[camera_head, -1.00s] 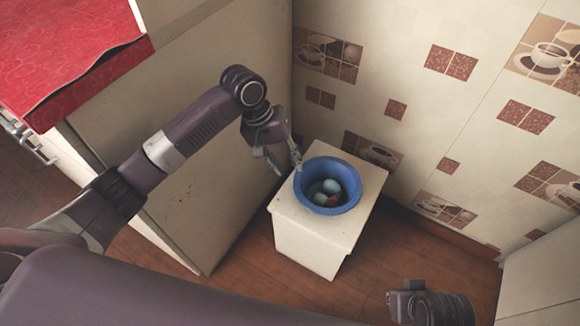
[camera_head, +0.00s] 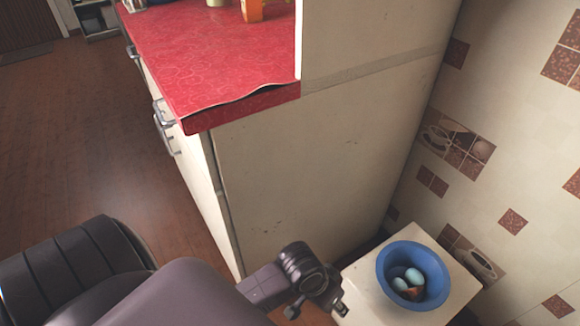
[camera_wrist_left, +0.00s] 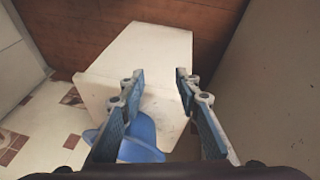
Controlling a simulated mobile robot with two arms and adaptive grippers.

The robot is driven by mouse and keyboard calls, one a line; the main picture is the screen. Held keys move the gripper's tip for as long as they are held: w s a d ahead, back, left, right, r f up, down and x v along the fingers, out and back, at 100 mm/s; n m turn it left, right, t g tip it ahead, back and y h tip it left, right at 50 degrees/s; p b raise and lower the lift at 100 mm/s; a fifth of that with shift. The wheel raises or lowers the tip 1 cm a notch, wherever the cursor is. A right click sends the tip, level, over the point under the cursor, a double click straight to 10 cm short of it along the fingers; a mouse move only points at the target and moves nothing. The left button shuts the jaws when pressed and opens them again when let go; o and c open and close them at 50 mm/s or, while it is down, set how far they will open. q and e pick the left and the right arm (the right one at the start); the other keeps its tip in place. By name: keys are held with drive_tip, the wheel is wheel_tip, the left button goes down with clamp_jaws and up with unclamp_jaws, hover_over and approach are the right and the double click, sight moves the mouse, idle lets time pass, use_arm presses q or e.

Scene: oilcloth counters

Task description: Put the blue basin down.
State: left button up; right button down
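The blue basin (camera_head: 432,258) stands upright on a small white stand (camera_head: 362,288) beside the tiled wall. Several eggs, pale and brown, lie in it (camera_head: 412,277). My left gripper (camera_head: 317,311) is to the left of the basin, apart from it in the head view. In the left wrist view its two fingers (camera_wrist_left: 157,93) are spread wide with nothing between the tips. Part of the basin (camera_wrist_left: 143,140) shows beyond the left finger, and the white stand (camera_wrist_left: 160,55) fills the middle. My right gripper is not in view.
A cream cabinet (camera_head: 300,165) with a red oilcloth top (camera_head: 205,60) stands to the left of the stand. An orange box (camera_head: 252,10) is on that top. The tiled wall (camera_head: 500,170) closes off the right. Brown floor (camera_head: 80,140) is open at the left.

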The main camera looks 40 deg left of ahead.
use_arm(q)
drive_tip(key=s+a+f+y, duration=0.1)
drive_tip(key=s+a+y, duration=0.1)
drive_tip(key=s+a, duration=0.5)
drive_tip(key=shift+s+a+f+m, duration=0.2)
drive_tip(key=shift+s+m, duration=0.1)
drive_tip(key=shift+s, duration=0.3)
